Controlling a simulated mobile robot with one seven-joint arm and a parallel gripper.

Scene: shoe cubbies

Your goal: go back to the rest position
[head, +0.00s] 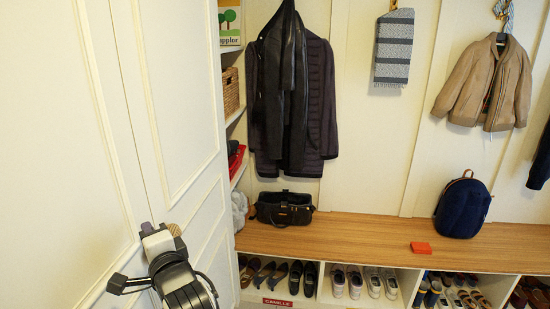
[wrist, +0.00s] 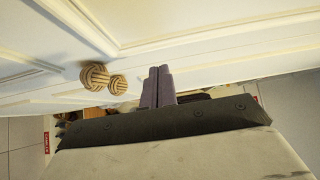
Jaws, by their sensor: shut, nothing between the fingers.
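My gripper (wrist: 158,72) is shut, its two purple-grey fingers side by side with nothing between them. In the head view my gripper (head: 147,227) shows at the lower left, in front of the white cabinet doors (head: 160,110). Two round woven knobs (wrist: 94,77) stand just left of the fingers in the wrist view, apart from them. One knob (head: 174,229) also shows beside my gripper in the head view. The doors look shut.
A wooden bench (head: 350,236) runs to the right, over cubbies of shoes (head: 354,283). On it are a black bag (head: 284,208), an orange-red box (head: 420,248) and a navy backpack (head: 463,207). Coats (head: 322,100) hang above. Grey floor (wrist: 22,135) shows in the wrist view.

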